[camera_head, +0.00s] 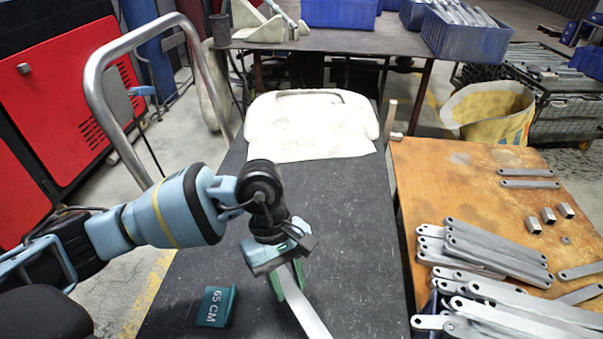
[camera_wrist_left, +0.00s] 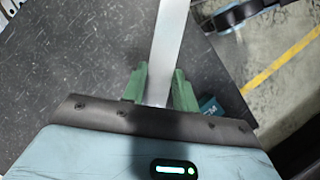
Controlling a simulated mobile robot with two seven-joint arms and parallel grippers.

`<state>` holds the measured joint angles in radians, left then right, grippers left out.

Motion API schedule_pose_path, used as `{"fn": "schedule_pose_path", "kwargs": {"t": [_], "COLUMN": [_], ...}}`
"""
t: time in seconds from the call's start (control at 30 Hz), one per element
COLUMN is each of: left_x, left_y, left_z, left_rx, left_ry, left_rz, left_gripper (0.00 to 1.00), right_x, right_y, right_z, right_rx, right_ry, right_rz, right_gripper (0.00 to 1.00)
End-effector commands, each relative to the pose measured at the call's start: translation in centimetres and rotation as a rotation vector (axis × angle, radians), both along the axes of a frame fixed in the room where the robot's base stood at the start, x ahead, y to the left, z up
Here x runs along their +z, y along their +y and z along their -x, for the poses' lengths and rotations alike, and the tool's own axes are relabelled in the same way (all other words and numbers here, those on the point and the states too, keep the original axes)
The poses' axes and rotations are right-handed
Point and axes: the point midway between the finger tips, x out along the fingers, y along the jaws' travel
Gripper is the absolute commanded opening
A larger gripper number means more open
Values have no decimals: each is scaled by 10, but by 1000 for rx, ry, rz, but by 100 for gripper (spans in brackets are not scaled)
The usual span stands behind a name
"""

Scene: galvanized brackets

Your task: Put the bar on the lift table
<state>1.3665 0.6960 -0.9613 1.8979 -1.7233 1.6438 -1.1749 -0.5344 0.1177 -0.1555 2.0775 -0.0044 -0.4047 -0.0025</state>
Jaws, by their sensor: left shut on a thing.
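My left gripper (camera_head: 289,283) reaches over the dark speckled lift table (camera_head: 365,240) and points down. Its green fingers are shut on a flat grey metal bar (camera_head: 309,314). In the left wrist view the bar (camera_wrist_left: 170,40) runs up and away from between the fingers (camera_wrist_left: 158,90), over the dark top (camera_wrist_left: 80,50). The bar's near end runs out of the head view at the bottom. I cannot tell whether the bar touches the table top. My right gripper is not in view.
A teal "65 CM" block (camera_head: 216,306) stands left of the bar. A whitish padded piece (camera_head: 312,125) lies at the table's far end. A tubular handle (camera_head: 140,130) rises at left. A wooden bench (camera_head: 450,170) at right bears several brackets (camera_head: 490,250).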

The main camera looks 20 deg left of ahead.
Motion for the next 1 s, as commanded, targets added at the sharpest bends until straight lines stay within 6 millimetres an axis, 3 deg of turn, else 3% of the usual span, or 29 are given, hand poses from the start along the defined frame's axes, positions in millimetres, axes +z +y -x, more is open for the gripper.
{"fn": "schedule_pose_path", "kwargs": {"t": [0.3,0.5,0.87,1.0], "left_x": [-21,-25,-26,-27], "left_y": [-37,-50,-54,-49], "left_z": [19,26,28,16], "left_rx": [553,792,905,906], "left_ry": [0,0,1,0], "left_rz": [5,3,-1,-1], "left_gripper": [0,0,0,0], "right_x": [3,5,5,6], "right_y": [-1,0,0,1], "right_z": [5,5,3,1], "right_rx": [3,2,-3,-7], "right_ry": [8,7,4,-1], "right_rz": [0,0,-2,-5], "right_gripper": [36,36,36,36]}}
